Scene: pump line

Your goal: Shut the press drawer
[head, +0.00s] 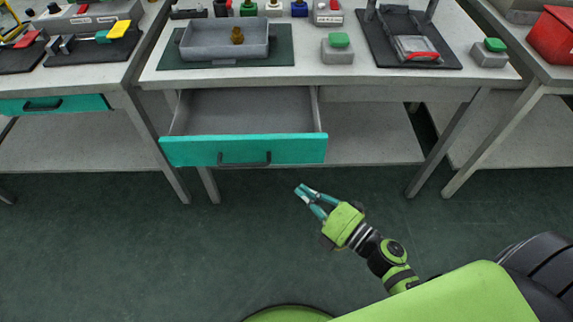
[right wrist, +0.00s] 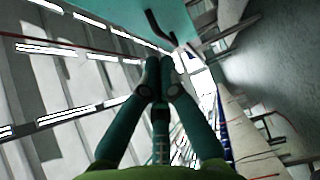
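The press drawer (head: 285,150) is pulled out under the middle bench. Its teal front carries a dark bar handle (head: 244,163), and its grey inside looks empty. My right gripper (head: 300,189) is in front of the drawer, below and right of the handle in the head view, and apart from it. Its fingertips meet with nothing between them. In the right wrist view the shut fingers (right wrist: 160,62) point towards the teal drawer front (right wrist: 115,10) and its dark handle (right wrist: 158,28) at the top. My left gripper is not in view.
The middle bench (head: 310,75) holds a grey tray (head: 205,52) on a green mat, a green-button box (head: 338,48) and a clamp fixture. A shut teal drawer (head: 75,104) is under the left bench. Bench legs stand either side; the floor in front is clear.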

